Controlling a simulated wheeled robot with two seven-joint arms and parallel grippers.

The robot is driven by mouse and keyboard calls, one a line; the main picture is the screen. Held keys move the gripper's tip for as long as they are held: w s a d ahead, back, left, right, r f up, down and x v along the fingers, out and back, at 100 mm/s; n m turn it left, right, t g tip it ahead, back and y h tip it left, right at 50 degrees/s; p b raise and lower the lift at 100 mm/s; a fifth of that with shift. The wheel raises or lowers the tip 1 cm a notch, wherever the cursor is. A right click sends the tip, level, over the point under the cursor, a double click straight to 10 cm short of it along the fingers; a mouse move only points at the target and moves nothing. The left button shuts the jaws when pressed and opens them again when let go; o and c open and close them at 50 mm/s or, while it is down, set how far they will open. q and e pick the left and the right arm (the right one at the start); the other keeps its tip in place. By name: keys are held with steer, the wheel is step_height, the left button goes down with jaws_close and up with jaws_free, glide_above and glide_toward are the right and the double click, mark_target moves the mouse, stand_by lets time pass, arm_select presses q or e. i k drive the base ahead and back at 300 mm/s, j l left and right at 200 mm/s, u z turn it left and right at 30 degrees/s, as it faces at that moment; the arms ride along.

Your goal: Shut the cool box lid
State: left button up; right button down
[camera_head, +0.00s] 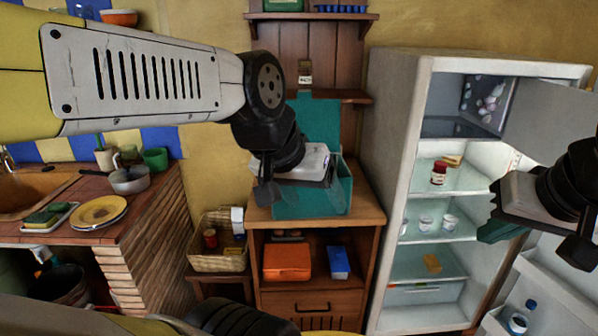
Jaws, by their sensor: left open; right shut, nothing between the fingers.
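The teal cool box (318,203) stands on top of the wooden cabinet in the middle. Its lid (319,122) is open and stands upright at the back. My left gripper (297,183) is open, in front of the box's opening in the picture, and hides part of the box and the lid's lower part. I cannot tell whether it touches the box. My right gripper (497,222) is shut and empty at the far right, in front of the open fridge and well apart from the cool box.
The fridge (392,150) stands open right of the cabinet (372,207), with jars on its shelves. A wall shelf (345,97) is behind the lid. A wicker basket (218,262) sits left of the cabinet. A brick counter (150,235) with plates and a pot is at left.

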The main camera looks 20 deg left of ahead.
mark_target(319, 120)
steer(key=u, duration=0.7)
